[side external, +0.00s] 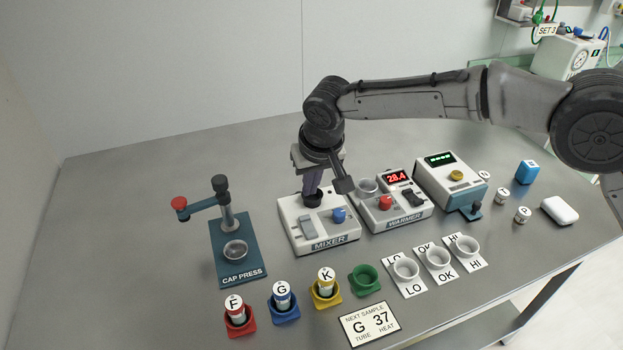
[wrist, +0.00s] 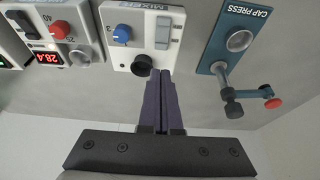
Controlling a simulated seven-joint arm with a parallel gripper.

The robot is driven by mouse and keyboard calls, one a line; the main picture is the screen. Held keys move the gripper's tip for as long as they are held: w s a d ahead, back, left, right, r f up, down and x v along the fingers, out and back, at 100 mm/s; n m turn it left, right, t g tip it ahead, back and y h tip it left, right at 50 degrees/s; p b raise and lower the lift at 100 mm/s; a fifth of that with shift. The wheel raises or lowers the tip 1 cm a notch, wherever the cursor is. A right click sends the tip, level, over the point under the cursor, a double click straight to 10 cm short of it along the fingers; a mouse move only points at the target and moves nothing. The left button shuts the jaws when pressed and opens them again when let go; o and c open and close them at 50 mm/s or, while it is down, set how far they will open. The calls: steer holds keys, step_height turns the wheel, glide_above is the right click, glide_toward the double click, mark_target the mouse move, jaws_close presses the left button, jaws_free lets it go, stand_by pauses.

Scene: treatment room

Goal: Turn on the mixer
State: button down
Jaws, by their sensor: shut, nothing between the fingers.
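The mixer (side external: 325,238) is a white box labelled MIXER with a blue knob (side external: 339,214), a grey rocker switch (side external: 307,227) and a black cup (side external: 312,200) at its back. In the wrist view the mixer (wrist: 141,12) shows upside down, with the blue knob (wrist: 122,33), the grey switch (wrist: 163,30) and the black cup (wrist: 141,65). My gripper (side external: 313,188) is over the back of the mixer, pointing down. In the wrist view its purple fingers (wrist: 164,82) are together and empty, beside the cup and in line with the switch. I cannot tell whether they touch anything.
The warmer (side external: 400,216) stands close right of the mixer, reading 28.4. The blue cap press (side external: 228,262) stands left. Coloured holders with tubes F, G and K, an empty green holder (side external: 365,279) and a card (side external: 369,324) reading G 37 are in front.

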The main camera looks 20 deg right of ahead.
mark_target(305, 217)
steer(key=x, duration=0.9)
steer(key=shift+s+f, duration=0.3)
steer(key=shift+w+f, duration=0.15)
steer(key=shift+f, duration=0.2)
steer(key=shift+s+r, duration=0.2)
steer(key=shift+s, duration=0.6)
step_height(305, 217, up, 14)
stand_by(0.7)
